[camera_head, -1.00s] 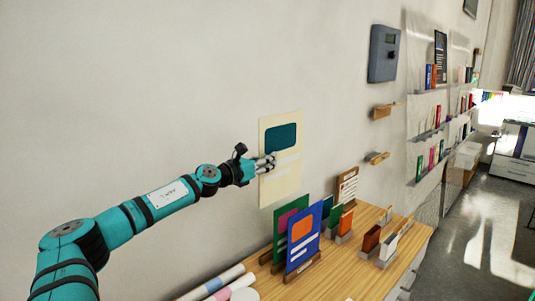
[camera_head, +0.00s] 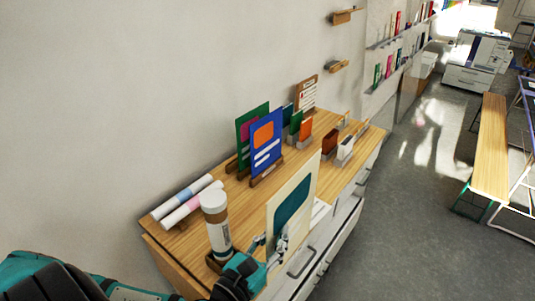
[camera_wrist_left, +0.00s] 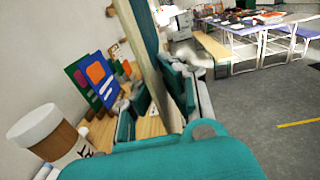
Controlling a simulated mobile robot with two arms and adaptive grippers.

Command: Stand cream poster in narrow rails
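The cream poster (camera_head: 306,188) with a dark teal panel is upright and tilted in front of the wooden cabinet top in the head view. My left gripper (camera_head: 279,246) is shut on its lower left edge. In the left wrist view the poster (camera_wrist_left: 148,62) shows nearly edge-on between the fingers (camera_wrist_left: 165,110). Wooden rail stands on the cabinet top hold a blue poster (camera_head: 266,143) and a green poster (camera_head: 244,133). I cannot tell which rails are the narrow ones. My right gripper is in neither view.
A white-capped canister (camera_head: 216,222) stands left of the poster, close to my left gripper. Rolled papers (camera_head: 186,200) lie behind it on the cabinet top (camera_head: 228,187). Small card holders (camera_head: 330,144) stand at the right. A wooden bench (camera_head: 489,150) is farther right; grey floor lies between.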

